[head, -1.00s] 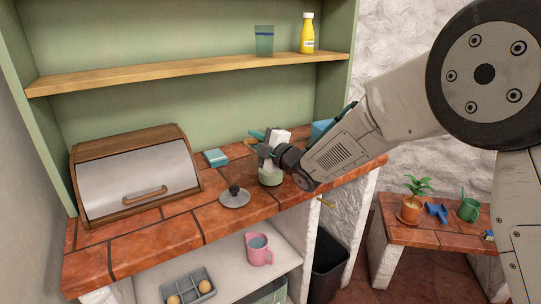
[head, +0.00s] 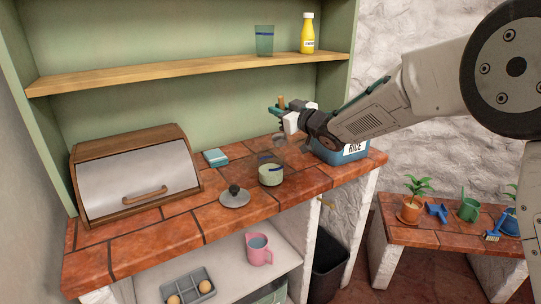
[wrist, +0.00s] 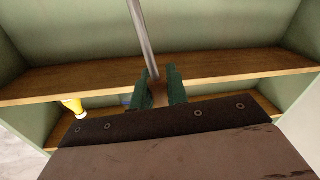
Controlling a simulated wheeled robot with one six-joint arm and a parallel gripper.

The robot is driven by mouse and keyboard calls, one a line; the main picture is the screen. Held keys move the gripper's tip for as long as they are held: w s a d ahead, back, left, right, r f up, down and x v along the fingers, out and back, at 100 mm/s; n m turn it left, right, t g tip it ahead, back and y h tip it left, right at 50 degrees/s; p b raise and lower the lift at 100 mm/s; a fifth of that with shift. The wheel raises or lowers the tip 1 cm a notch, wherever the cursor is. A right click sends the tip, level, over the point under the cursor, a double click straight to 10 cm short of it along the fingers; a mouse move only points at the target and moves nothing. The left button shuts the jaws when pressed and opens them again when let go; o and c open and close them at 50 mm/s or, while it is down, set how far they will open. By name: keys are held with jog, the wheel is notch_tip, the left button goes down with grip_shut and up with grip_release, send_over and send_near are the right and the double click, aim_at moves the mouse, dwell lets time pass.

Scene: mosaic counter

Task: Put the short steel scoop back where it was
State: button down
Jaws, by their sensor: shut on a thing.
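My gripper (head: 281,111) is shut on the scoop, raised above the counter behind and slightly right of the cream pot. The scoop's wooden handle end (head: 282,101) sticks up above the fingers in the head view. Its steel shaft (wrist: 142,35) runs away between the two green fingers (wrist: 161,90) in the wrist view. A small greyish shape below the gripper is probably the scoop's bowl, too faint to be sure.
A grey lid with a dark knob (head: 234,197) lies left of the pot. A bread box (head: 135,180) and a teal box (head: 215,158) stand further left. The shelf above (head: 180,73) holds a glass and a yellow bottle. A low side table (head: 420,234) is at right.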

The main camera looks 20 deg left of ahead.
jog(key=shift+w+d+f+m, duration=0.1)
jog(key=shift+w+d+m, duration=0.15)
jog(key=shift+w+m, duration=0.25)
jog(key=shift+w+d+f+m, duration=0.1)
jog(key=shift+w+d+m, duration=0.1)
jog(key=shift+w+m, duration=0.3)
jog(key=shift+s+d, duration=0.1)
jog(key=shift+s, duration=0.05)
